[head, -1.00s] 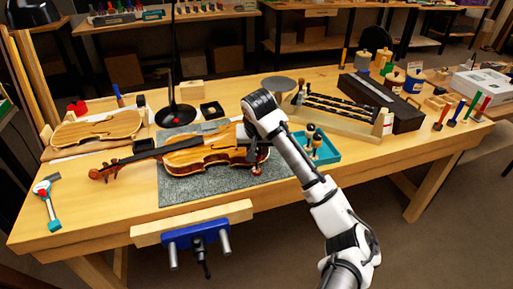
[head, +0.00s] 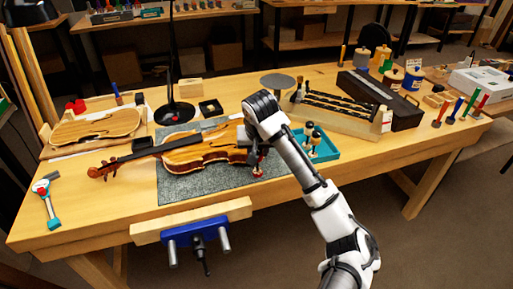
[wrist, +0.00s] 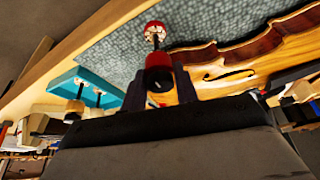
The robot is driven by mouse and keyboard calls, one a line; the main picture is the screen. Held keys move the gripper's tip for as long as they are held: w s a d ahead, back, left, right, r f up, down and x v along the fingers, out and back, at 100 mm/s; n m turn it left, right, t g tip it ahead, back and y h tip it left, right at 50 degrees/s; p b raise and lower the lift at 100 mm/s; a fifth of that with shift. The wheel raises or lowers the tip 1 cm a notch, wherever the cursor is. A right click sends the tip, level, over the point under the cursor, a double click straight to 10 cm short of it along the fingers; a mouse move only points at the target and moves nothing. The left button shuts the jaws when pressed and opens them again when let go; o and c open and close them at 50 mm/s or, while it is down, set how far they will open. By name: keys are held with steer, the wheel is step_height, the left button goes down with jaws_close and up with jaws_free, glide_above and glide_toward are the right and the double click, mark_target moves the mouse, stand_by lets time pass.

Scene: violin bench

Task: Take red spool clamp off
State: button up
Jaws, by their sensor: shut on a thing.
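The red spool clamp (wrist: 154,30) shows in the wrist view as a red end, a thin metal rod and a dark and red body closer to my gripper. My gripper (wrist: 160,90) is shut on that near body. In the head view the clamp (head: 258,173) is at the right end of the violin (head: 197,151), under my gripper (head: 257,152), which my arm partly hides. The far red end shows against the grey mat (head: 180,190), just outside the violin's edge. I cannot tell whether the clamp still touches the edge.
A teal tray (head: 327,156) with several small spool clamps stands right of the violin. A black lamp base (head: 175,113) and a round grey disc (head: 278,81) stand behind. A blue vise (head: 197,234) is at the front edge. Bare tabletop lies at the front right.

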steer(key=shift+s+d, duration=0.15)
steer(key=shift+s, duration=0.2)
step_height(320, 180, up, 7)
steer(key=p, duration=0.6)
stand_by(0.3)
